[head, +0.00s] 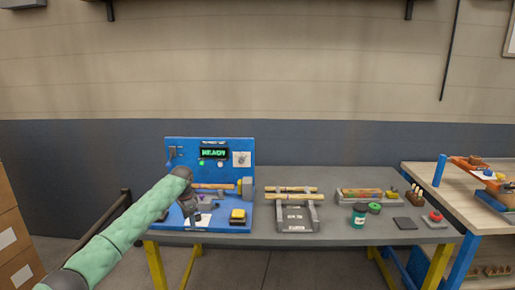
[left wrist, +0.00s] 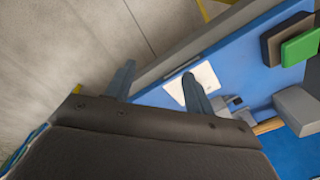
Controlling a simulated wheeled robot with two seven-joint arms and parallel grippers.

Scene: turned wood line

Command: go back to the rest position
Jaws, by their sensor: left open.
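My left arm in its green sleeve comes in from the lower left in the head view. Its gripper (head: 191,212) is over the front left part of the blue station (head: 178,153). In the left wrist view the two fingers of the gripper (left wrist: 157,84) stand apart with nothing between them. One finger overlaps a white card (left wrist: 205,75) on the blue base. A wooden rod (head: 215,186) lies across the station, partly behind my gripper. My right gripper is not in view.
The station's display (head: 214,153) reads READY. Cardboard boxes (head: 12,238) stand far left.

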